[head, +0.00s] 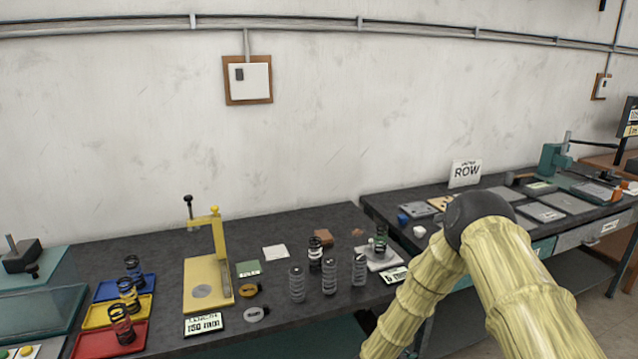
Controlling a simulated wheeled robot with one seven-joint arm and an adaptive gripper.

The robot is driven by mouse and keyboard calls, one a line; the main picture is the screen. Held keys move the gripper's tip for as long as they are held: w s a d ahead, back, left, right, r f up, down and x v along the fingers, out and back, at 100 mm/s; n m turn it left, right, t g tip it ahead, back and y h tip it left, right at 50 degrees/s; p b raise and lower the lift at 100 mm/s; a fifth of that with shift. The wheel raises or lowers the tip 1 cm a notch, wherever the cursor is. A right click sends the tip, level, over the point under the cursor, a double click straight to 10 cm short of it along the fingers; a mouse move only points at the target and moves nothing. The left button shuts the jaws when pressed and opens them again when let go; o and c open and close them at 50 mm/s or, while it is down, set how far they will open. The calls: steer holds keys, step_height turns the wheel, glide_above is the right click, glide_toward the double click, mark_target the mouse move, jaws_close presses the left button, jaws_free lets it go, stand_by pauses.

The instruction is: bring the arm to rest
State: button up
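My arm, with a pale yellow ribbed covering and a dark joint, rises from the lower right of the head view and bends in front of the right bench. My gripper does not show in this view, so its state is hidden. No spring is seen in contact with the visible part of the arm.
A dark bench (161,264) holds a yellow press (197,294), springs on blue, yellow and red trays (81,341), and several upright springs (297,284).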

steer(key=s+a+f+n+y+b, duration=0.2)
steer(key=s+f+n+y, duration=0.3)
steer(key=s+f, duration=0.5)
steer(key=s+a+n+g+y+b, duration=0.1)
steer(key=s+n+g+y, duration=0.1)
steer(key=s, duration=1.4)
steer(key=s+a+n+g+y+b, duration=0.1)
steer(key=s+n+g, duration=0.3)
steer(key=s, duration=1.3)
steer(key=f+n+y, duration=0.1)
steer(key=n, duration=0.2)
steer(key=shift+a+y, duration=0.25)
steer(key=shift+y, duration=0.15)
